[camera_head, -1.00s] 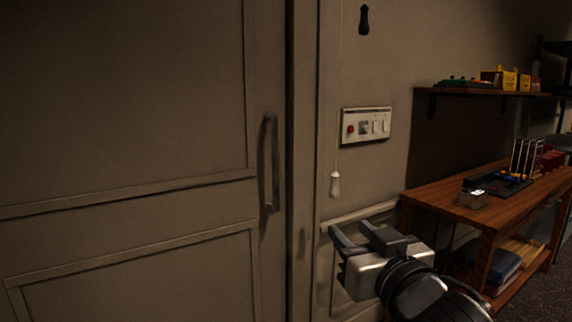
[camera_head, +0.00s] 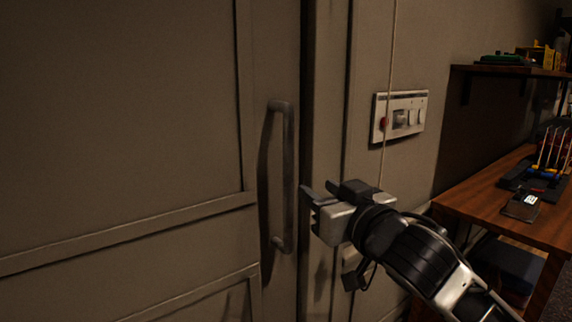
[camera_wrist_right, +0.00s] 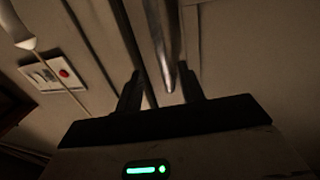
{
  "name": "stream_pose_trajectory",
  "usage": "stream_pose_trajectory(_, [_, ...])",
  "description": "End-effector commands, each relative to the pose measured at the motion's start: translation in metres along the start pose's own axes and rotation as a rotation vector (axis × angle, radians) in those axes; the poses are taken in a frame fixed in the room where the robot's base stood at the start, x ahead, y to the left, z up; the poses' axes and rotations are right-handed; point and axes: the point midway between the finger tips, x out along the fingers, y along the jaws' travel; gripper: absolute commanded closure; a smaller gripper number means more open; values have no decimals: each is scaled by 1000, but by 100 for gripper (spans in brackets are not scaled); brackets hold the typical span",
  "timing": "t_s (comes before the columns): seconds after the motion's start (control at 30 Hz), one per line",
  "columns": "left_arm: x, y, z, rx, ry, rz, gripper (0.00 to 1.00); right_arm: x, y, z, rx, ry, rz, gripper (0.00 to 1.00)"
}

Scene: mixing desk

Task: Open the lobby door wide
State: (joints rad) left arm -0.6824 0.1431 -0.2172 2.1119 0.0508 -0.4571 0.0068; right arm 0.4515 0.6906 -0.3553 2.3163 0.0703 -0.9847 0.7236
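The lobby door (camera_head: 130,130) is a large beige panelled door on the left, and it looks closed against its frame. Its vertical dark metal bar handle (camera_head: 288,175) is near the door's right edge. My right gripper (camera_head: 318,190) is just right of the handle with its fingers pointing toward it. In the right wrist view the handle (camera_wrist_right: 160,45) comes down between the two fingers (camera_wrist_right: 160,92), which are spread apart; they do not grip it. My left gripper is not in view.
A wall panel (camera_head: 400,115) with a red button and switches is right of the frame. A pull cord (camera_head: 391,50) hangs in front of it. A wooden desk (camera_head: 500,205) and a shelf (camera_head: 515,70) with items stand on the right.

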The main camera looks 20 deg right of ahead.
Motion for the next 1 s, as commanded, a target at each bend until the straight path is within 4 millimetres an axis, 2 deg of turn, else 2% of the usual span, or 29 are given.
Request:
stream_pose_trajectory(0.03, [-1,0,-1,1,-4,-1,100,12,1,-2,1,0,3,61])
stream_pose_trajectory(0.3, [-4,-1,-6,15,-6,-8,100,72,0,-3,1,1,3,61])
stream_pose_trajectory(0.5, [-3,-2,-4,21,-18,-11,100,108,0,-2,-1,0,3,61])
stream_pose_trajectory(0.7, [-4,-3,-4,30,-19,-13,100,125,0,0,-1,0,1,61])
stream_pose_trajectory(1.0, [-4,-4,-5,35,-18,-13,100,128,0,0,-1,0,1,61])
